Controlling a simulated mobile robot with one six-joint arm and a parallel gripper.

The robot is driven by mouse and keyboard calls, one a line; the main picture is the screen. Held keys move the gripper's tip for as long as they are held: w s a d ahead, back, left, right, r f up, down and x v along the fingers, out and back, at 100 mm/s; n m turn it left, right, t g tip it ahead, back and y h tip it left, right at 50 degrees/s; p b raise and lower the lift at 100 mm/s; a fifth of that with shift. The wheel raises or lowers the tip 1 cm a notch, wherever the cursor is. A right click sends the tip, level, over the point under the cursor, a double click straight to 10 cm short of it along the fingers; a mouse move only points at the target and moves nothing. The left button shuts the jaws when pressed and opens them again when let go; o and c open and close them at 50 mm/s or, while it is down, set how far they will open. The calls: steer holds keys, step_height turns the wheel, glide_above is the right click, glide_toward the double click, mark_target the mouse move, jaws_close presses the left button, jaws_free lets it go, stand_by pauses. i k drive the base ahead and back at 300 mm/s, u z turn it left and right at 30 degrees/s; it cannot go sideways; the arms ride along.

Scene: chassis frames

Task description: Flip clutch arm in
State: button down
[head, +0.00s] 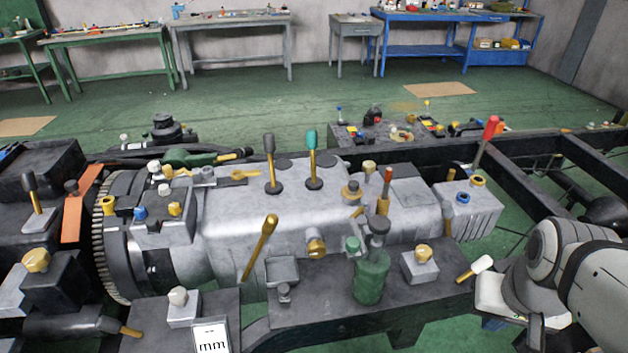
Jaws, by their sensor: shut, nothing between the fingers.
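A gold lever with a round knob (262,245) leans up and to the right at the near side of the grey gearbox housing (235,225). It looks like the clutch arm, but I cannot be sure, as several other levers are in view. My gripper (537,330) is at the lower right beside my white arm, partly cut off by the frame's bottom edge. It is shut and empty, well to the right of the gold lever and apart from it.
A green bottle-like part (371,275) and a grey block with a gold knob (420,263) stand on the near bench between my gripper and the gold lever. Dark chassis rails (565,185) run behind.

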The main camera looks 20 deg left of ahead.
mark_target(269, 226)
steer(key=u, duration=2.6)
steer(key=k, duration=0.7)
steer(key=z, duration=0.55)
